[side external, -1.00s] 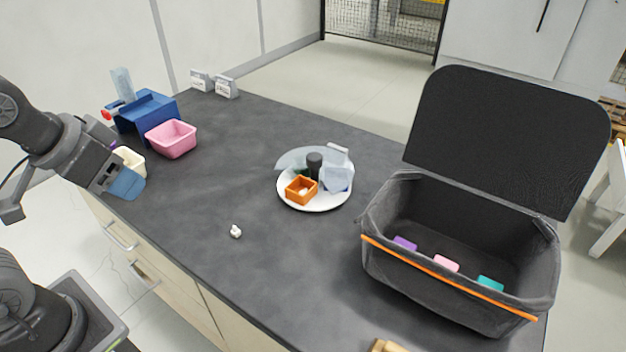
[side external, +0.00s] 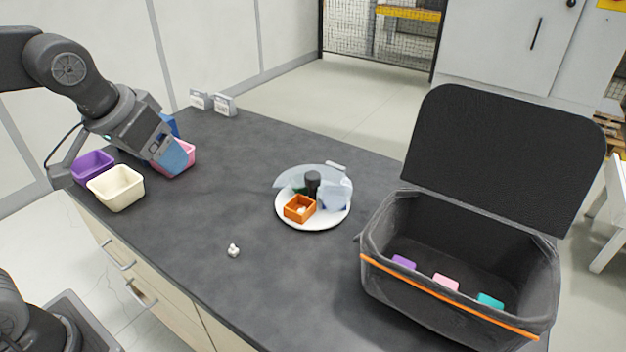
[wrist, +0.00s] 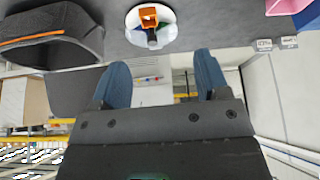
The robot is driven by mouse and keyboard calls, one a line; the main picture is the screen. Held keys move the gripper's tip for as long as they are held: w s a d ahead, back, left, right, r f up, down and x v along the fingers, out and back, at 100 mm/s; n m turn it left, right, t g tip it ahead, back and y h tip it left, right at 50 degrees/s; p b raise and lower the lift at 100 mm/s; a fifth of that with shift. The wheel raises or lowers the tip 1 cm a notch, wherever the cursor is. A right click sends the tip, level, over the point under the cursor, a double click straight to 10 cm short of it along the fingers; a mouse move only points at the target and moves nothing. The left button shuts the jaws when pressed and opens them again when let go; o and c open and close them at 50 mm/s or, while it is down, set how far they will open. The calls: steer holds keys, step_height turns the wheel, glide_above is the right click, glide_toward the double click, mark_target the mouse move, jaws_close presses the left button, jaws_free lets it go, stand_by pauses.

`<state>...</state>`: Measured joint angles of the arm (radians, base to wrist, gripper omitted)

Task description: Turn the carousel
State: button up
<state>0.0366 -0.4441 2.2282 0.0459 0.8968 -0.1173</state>
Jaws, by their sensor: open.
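The carousel (side external: 313,222) is a white round plate on the dark counter, with a dark central post (side external: 312,184). An orange square tray (side external: 299,208) sits on its near side, a pale bluish block (side external: 335,196) on its right, and a clear panel spans its back. In the wrist view the carousel (wrist: 166,36) is at the top, beyond the fingertips. My gripper (wrist: 157,72) is open and empty, with two blue fingers apart. In the side view my gripper (side external: 178,160) is raised at the left, well away from the carousel, in front of the pink bin.
A cream bin (side external: 116,188), purple bin (side external: 92,166) and pink bin (side external: 184,158) stand at the left. A dark open-lidded bag (side external: 460,270) with colored blocks stands right of the carousel. A small white piece (side external: 233,250) lies in front. Counter between bins and carousel is clear.

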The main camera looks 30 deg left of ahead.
steer(key=w+d+f+n, duration=0.1)
steer(key=w+d, duration=0.1)
steer(key=w, duration=1.3)
steer(key=n+y, duration=0.1)
glide_toward(313, 175)
steer(key=shift+g, duration=0.4)
steer(key=x, duration=1)
steer(key=shift+w+a, duration=0.1)
steer(key=shift+w, duration=0.25)
steer(key=shift+c, duration=0.2)
steer(key=c, duration=1.2)
